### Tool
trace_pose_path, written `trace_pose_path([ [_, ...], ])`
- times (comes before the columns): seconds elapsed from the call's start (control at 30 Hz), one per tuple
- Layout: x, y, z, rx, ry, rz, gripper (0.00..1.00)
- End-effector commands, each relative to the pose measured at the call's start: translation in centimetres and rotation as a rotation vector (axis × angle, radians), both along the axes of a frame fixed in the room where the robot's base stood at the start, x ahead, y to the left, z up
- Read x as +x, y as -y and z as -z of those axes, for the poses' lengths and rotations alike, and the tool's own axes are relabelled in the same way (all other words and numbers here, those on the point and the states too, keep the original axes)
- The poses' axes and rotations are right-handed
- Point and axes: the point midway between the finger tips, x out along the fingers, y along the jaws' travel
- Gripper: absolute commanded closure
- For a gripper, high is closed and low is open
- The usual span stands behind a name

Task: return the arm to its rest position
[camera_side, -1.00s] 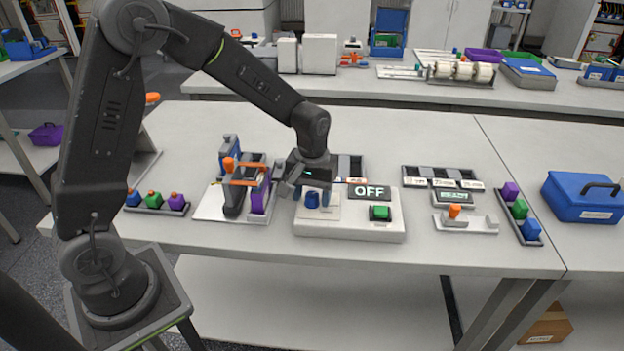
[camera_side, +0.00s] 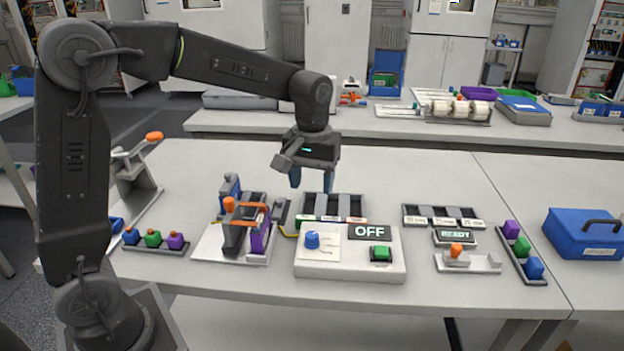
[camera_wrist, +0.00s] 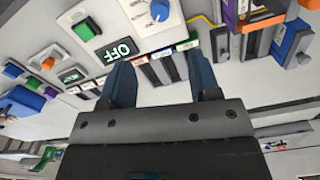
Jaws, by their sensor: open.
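My gripper (camera_side: 311,178) is raised above the bench, over the back of the white control box (camera_side: 349,267). Its blue fingers are apart with nothing between them; they also show in the wrist view (camera_wrist: 165,85). The box carries a blue knob (camera_side: 312,240), a display reading OFF (camera_side: 369,231) and a green button (camera_side: 381,253). The knob also shows in the wrist view (camera_wrist: 159,11), clear of the fingers. A dark tray with grey slots (camera_side: 333,206) stands behind the box, below my fingers.
An orange-and-purple clamp fixture (camera_side: 245,232) stands left of the box. To the right are a display reading READY (camera_side: 455,236), a white holder with an orange knob (camera_side: 468,260) and a blue case (camera_side: 585,234). The back middle of the bench is clear.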

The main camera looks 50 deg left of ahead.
Motion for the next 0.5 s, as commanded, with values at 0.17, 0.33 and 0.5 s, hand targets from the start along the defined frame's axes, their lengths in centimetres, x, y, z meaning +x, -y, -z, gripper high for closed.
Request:
trace_pose_path([
  [0.17,0.0,0.0,0.0,0.0,0.001,0.001,0.43],
  [0.33,-1.6,0.2,-1.3,0.002,0.044,0.044,0.43],
  [0.5,-6.5,0.7,-3.9,0.018,0.158,0.173,0.43],
])
